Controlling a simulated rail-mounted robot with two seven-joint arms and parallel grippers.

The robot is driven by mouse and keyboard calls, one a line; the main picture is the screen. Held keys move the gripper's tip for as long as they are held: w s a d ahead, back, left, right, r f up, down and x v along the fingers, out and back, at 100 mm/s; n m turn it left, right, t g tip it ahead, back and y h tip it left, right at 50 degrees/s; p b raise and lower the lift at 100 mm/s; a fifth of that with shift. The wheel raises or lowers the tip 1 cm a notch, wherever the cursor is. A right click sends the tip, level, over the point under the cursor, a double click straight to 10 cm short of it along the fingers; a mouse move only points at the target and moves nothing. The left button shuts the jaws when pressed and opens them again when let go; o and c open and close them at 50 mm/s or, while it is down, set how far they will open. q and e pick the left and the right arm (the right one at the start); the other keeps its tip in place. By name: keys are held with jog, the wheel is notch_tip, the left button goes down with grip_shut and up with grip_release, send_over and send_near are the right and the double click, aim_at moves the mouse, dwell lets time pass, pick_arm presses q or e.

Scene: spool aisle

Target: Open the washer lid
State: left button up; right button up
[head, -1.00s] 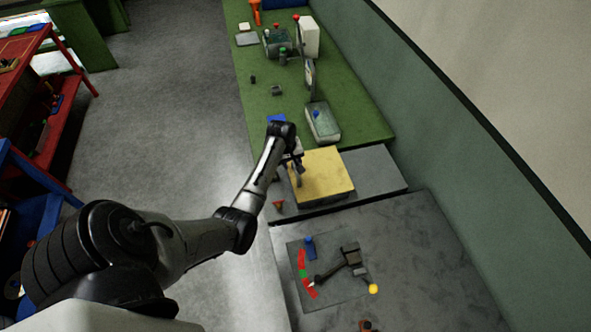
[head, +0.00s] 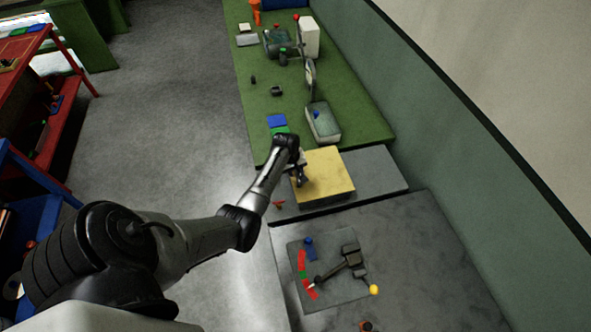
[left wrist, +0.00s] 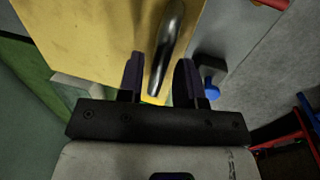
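The washer lid (head: 328,172) is a yellow panel on top of a low box beside the green bench, and it looks closed. In the left wrist view the yellow lid (left wrist: 100,35) fills the upper middle, with a dark metal bar handle (left wrist: 168,38) on it. My left gripper (head: 299,180) is over the lid's left part in the head view. In the left wrist view my left gripper (left wrist: 158,75) is open, its two dark fingers apart with the handle's lower end between them. Contact with the handle cannot be told. My right gripper is out of view.
A grey surface (head: 375,170) adjoins the lid on the right. Nearer is a panel (head: 330,290) with a dark lever and a yellow knob (head: 374,290). The green bench (head: 290,60) holds machines behind. A red shelf (head: 60,100) stands left across open floor.

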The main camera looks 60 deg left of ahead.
pick_arm(q)
grip_shut()
